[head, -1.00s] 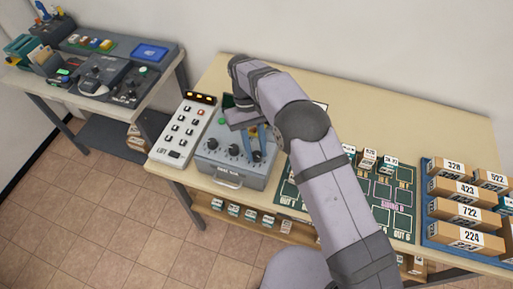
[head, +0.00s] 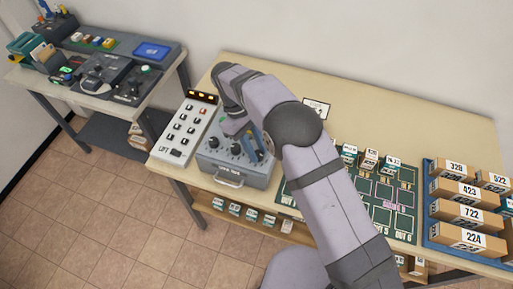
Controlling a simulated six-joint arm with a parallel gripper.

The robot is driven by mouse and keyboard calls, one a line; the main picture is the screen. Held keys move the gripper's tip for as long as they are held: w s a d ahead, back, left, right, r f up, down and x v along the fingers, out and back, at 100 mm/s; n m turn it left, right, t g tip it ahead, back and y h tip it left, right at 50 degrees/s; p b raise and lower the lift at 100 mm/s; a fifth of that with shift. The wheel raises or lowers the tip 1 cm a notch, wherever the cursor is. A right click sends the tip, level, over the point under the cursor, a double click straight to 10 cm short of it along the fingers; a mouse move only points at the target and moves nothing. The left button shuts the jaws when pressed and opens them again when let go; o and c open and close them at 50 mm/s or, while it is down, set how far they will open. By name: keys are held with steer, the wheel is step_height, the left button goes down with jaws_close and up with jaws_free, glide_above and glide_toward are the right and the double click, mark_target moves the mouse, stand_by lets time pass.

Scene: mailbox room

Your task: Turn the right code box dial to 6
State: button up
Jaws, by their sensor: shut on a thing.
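The grey code box (head: 210,171) stands near the left front of the beige table, with a handle on its front.
A white switch panel (head: 184,129) stands just left of the box. A dark green sorting mat (head: 383,218) with small boxes lies right of my arm. A blue tray (head: 431,232) of numbered cartons is at the far right. The table's back is mostly clear.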

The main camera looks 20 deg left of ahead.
steer(key=o, duration=1)
steer(key=shift+o, duration=0.2)
steer(key=shift+r, duration=0.1)
steer(key=shift+w+a+r+b, duration=0.1)
steer(key=shift+a+r+b, duration=0.2)
steer(key=shift+r+b, duration=0.15)
steer(key=b+v, duration=0.1)
steer(key=v, duration=0.5)
steer(key=shift+r, duration=0.1)
